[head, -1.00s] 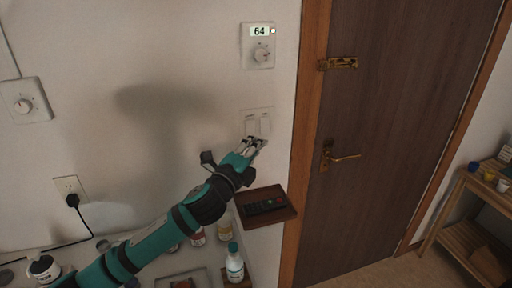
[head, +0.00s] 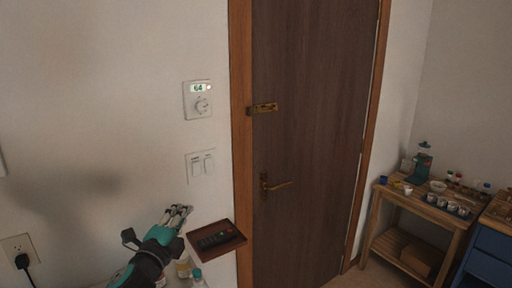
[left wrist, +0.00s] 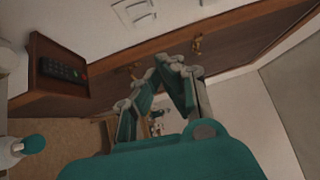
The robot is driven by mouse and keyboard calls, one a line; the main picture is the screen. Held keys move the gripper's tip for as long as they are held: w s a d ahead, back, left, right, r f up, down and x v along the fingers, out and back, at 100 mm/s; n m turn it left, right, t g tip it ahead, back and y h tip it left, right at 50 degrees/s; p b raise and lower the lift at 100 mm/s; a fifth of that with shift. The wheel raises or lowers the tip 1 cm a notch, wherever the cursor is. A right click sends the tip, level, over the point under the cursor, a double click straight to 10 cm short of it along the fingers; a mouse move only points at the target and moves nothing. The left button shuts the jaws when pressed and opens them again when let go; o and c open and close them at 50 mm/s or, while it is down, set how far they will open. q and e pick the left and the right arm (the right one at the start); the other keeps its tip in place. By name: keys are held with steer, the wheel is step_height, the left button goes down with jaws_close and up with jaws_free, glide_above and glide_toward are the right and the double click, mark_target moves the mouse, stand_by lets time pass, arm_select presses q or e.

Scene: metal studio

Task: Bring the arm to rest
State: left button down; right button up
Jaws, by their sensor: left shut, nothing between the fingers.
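My left gripper (head: 178,213) is in the lower left of the head view, in front of the wall below a double switch plate (head: 200,164). It is shut and empty, and apart from the switches. In the left wrist view its fingers (left wrist: 162,75) come together at the tips with nothing between them. My right gripper is in neither view.
A small brown shelf (head: 233,243) with a black remote (head: 213,239) is just right of the gripper. A thermostat (head: 198,100) is above. A closed brown door (head: 310,130) stands right of it. Bottles, one a teal-capped bottle (left wrist: 33,145), stand below. A wooden table (head: 424,207) is at right.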

arm_select(q)
steer(key=s+f+n+g+y, duration=0.25)
steer(key=s+f+n, duration=0.25)
steer(key=s+f, duration=0.3)
steer(key=s+f+n+g+y, duration=0.1)
steer(key=s+f+n+g, duration=0.35)
steer(key=f, duration=0.55)
steer(key=s+a+f+n+g, duration=0.1)
steer(key=s+f+n+g, duration=0.4)
steer(key=s, duration=0.8)
steer(key=s+a+f+n+g, duration=0.1)
steer(key=s+f+n+g, duration=0.4)
steer(key=s, duration=0.8)
step_height(320, 180, down, 29)
steer(key=s+m, duration=0.1)
steer(key=s+a+f+b, duration=0.1)
steer(key=s+a+f, duration=0.2)
steer(key=s+f, duration=1.2)
steer(key=shift+s+f, duration=0.35)
steer(key=shift+s, duration=0.45)
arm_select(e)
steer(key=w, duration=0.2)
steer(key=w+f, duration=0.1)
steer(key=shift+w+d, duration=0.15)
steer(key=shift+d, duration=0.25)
